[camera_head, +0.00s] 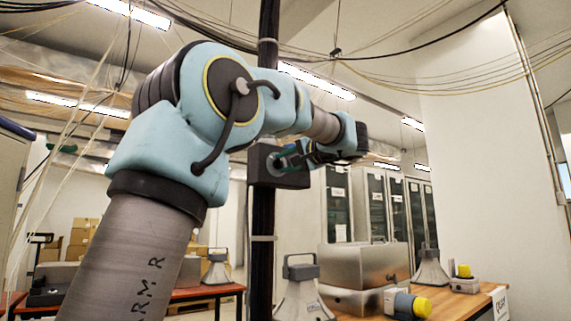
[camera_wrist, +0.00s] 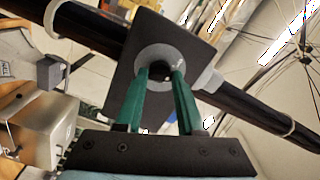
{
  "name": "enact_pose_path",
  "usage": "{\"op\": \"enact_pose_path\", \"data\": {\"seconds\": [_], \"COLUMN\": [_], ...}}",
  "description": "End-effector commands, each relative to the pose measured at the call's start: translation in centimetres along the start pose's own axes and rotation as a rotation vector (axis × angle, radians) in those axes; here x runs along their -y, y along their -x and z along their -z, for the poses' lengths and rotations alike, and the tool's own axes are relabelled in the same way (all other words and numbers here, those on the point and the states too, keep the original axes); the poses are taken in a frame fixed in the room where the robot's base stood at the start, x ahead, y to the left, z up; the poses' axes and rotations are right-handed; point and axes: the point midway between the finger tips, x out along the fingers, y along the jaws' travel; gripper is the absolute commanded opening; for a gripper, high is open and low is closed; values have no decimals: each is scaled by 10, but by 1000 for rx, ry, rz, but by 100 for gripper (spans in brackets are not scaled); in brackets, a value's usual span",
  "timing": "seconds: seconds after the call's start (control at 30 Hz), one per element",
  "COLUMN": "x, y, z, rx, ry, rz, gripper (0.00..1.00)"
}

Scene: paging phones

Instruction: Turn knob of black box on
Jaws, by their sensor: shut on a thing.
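The black box (camera_head: 262,167) is fixed to a dark vertical pole in the head view. It also shows in the wrist view (camera_wrist: 190,40), where it looks tilted. Its round grey knob (camera_wrist: 155,59) faces my gripper, with a dark centre. My gripper (camera_wrist: 162,72) has green fingers, and their tips are on either side of the knob's centre, shut on it. In the head view my gripper (camera_head: 284,160) reaches the box from the right, and the knob is mostly hidden by the fingers.
The dark pole (camera_head: 263,220) runs from top to bottom behind the box, with cables overhead. A wooden table (camera_head: 462,303) at lower right holds metal cases (camera_head: 365,262), grey horn-shaped units (camera_head: 430,270) and yellow-capped devices (camera_head: 422,307). Tall cabinets (camera_head: 376,205) stand behind.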

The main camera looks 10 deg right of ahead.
Motion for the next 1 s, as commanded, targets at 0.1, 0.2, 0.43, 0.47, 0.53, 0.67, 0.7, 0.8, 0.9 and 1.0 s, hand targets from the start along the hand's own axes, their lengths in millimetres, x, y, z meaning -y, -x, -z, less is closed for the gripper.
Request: {"op": "enact_pose_path", "data": {"seconds": [0.1,0.2,0.43,0.47,0.53,0.67,0.7,0.8,0.9,1.0], "x": [0,0,0,0,0,1,1,1,1,1], "y": [1,1,1,1,1,1,1,1,1,1], "z": [1,1,1,1,1,1,1,1,1,1], "rx": [-1,-2,-2,-2,-3,-2,-2,-2,-2,-1], "ry": [-110,-205,-424,-453,-520,-643,-681,-773,-860,-940], "rz": [-2,-2,-2,-2,-2,-2,-2,-2,-2,-2], "gripper": [0,0,0,0,0,0,0,0,0,0]}}
